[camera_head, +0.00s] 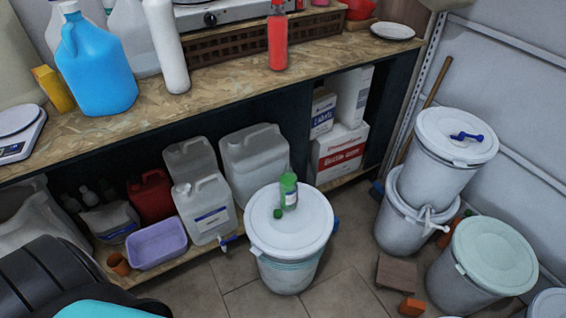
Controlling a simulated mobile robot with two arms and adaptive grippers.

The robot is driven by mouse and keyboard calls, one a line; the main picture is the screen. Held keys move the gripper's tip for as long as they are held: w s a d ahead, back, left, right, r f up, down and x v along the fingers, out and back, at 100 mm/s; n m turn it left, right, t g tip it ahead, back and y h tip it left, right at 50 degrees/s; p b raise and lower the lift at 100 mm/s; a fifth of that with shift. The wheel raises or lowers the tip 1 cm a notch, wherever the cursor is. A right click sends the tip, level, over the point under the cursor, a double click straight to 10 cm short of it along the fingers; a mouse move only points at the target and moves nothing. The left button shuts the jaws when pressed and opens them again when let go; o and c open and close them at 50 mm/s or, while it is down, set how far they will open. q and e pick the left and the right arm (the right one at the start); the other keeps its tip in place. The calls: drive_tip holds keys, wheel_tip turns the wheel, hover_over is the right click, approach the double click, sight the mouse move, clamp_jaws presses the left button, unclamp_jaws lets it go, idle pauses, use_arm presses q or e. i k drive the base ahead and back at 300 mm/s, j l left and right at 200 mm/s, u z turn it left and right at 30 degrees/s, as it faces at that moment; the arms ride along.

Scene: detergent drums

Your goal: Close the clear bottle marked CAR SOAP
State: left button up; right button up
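A small clear-looking bottle with green contents (288,190) stands upright on the white lid of a drum (288,240) in the middle of the floor. Its label is too small to read, so I cannot confirm the CAR SOAP marking. A small green piece that looks like a cap (278,213) lies on the lid just in front of the bottle, apart from its top. Neither of my grippers shows in the head view.
A wooden workbench (225,90) with a blue jug (95,70) and a red bottle (277,40) runs behind the drum. Jugs and a purple tub (157,243) sit on its low shelf. Stacked drums (440,175) stand right. Tiled floor (350,270) is open between.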

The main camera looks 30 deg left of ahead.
sight(288, 179)
drive_tip(key=u, duration=0.85)
